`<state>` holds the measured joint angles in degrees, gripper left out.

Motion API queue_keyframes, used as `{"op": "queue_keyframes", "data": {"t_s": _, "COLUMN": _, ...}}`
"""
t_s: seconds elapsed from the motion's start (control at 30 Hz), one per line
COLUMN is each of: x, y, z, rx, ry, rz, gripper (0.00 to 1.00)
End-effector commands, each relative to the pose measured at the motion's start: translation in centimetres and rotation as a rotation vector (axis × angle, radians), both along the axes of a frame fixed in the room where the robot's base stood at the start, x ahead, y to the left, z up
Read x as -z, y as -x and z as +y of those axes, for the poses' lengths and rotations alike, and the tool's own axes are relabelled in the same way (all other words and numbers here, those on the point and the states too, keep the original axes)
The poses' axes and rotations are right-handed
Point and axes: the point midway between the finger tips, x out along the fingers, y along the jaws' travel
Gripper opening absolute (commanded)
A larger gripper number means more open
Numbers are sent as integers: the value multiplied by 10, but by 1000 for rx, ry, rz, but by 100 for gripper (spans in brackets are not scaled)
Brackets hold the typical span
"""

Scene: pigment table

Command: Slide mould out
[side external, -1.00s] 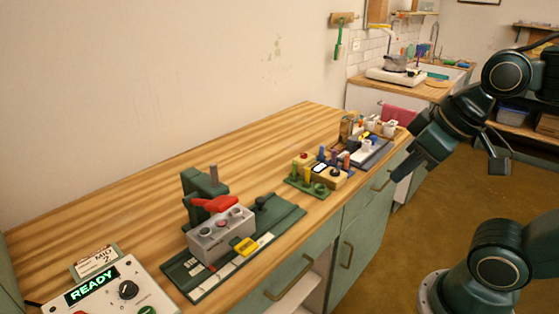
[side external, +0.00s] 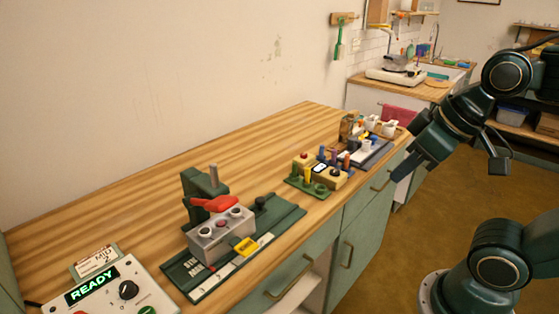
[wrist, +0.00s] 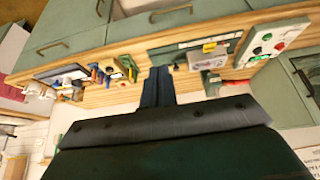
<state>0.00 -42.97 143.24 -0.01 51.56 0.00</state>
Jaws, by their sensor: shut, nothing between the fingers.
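The mould (side external: 222,238) is a grey block with several round holes in its top. It sits on a dark green slide base (side external: 285,217) with a white marked strip along its front. A red lever (side external: 214,203) lies over the mould's back edge, in front of a green upright post (side external: 199,186). A yellow tab (side external: 244,246) is at the mould's front right. My gripper (side external: 402,172) is shut and empty, well to the right of the mould, off the table's front edge. In the wrist view my gripper (wrist: 158,72) shows closed fingers, with the mould (wrist: 205,60) beyond.
A control box (side external: 112,290) reading READY stands at the front left, with a small card behind it. A green rack with coloured pegs (side external: 318,180) and a dark tray (side external: 368,152) stand farther right. The wooden tabletop (side external: 130,212) behind the base is clear.

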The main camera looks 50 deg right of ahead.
Motion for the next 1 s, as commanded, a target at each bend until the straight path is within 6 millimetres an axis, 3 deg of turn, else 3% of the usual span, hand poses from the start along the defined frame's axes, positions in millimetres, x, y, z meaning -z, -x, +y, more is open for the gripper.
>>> {"op": "queue_keyframes", "data": {"t_s": 0.4, "x": 0, "y": 0, "z": 0, "rx": 0, "ry": 0, "rz": 0, "gripper": 0}}
{"op": "queue_keyframes", "data": {"t_s": 0.67, "x": -4, "y": -5, "z": 0, "rx": -14, "ry": 6, "rz": 9, "gripper": 46}}
{"op": "queue_keyframes", "data": {"t_s": 1.0, "x": -23, "y": -48, "z": 2, "rx": -117, "ry": 52, "rz": 85, "gripper": 46}}
